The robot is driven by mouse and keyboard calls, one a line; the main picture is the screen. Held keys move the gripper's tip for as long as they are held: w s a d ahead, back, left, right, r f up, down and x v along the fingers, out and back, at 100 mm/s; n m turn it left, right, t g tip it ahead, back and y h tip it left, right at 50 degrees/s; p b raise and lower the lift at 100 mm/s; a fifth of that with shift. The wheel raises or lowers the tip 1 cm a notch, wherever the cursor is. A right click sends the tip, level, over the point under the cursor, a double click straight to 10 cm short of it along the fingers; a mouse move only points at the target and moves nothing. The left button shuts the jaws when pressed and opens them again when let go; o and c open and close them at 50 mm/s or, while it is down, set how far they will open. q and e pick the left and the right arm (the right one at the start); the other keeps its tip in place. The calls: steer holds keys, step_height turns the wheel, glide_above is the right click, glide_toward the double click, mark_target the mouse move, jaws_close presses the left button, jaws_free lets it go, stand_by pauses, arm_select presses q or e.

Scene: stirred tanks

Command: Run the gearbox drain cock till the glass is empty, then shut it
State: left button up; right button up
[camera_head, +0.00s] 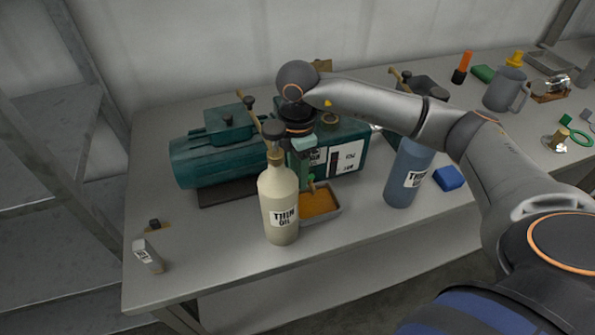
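The teal gearbox (357,138) stands on the bench, joined to a teal motor (205,160) at its left. White labels and a dark upright strip (334,161), perhaps the glass, show on its front; its level is too small to read. A small brass-coloured fitting (312,186), perhaps the drain cock, shows low at the front above a grey tray (335,212) holding amber liquid. My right gripper (303,148) points down at the gearbox's front left, above this fitting. Its fingers are too small and partly hidden to judge, and contact is unclear. My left gripper is out of view.
A cream oil bottle (279,205) stands close in front of the gripper and tray. A blue bottle (408,175) and blue block (449,178) are at the right, under my forearm. A grey jug (503,90) stands farther back. The bench's front left is mostly clear.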

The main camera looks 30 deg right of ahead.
step_height(320, 180, up, 12)
stand_by(0.4)
steer(key=shift+c, duration=0.2)
